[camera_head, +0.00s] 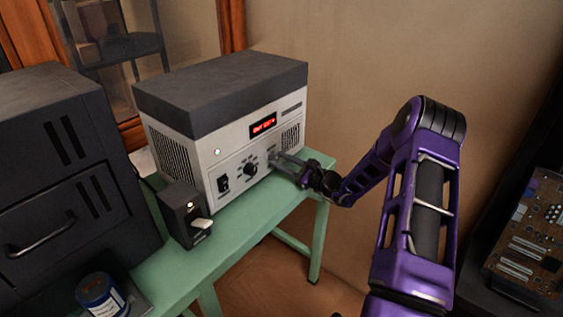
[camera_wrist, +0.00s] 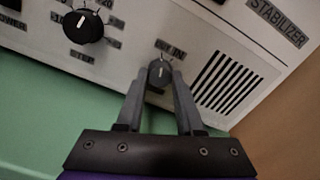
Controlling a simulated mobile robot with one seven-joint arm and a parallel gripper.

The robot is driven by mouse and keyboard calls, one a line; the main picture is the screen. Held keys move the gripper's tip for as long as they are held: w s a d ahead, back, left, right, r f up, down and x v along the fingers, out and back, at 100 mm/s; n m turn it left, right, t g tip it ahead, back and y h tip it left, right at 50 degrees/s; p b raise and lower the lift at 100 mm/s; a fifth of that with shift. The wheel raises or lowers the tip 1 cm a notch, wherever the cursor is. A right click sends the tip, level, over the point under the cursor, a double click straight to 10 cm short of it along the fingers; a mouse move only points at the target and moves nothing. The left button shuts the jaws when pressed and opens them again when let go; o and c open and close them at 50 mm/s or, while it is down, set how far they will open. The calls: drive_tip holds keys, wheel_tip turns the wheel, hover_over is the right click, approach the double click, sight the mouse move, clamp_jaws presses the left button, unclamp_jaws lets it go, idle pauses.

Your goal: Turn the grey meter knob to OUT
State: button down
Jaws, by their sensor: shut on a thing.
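The grey meter knob (camera_wrist: 160,72) is small and round, low on the white front panel of the stabilizer (camera_head: 244,159), toward its right side. A small label with dark letters sits just above it in the wrist view. The fingers of my gripper (camera_wrist: 159,80) reach up to the knob from below and are shut on its two sides; the gripper also shows in the head view (camera_head: 276,158). The knob's pale pointer mark is up toward the label, but its exact angle is hard to read. In the head view the fingers hide most of the knob.
A larger black dial (camera_wrist: 83,26) with a white pointer is left of the knob. A red lit display (camera_head: 263,126) is above, its text blurred and seeming to start with OUT. A small black switch box (camera_head: 184,214) stands on the green table (camera_head: 254,212) in front.

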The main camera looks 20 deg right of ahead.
drive_tip(key=c, duration=0.5)
unclamp_jaws()
drive_tip(key=shift+c, duration=0.2)
drive_tip(key=shift+s+d, duration=0.1)
drive_tip(key=v, duration=1.7)
drive_tip(key=shift+p, duration=0.3)
drive_tip(key=shift+s, duration=0.1)
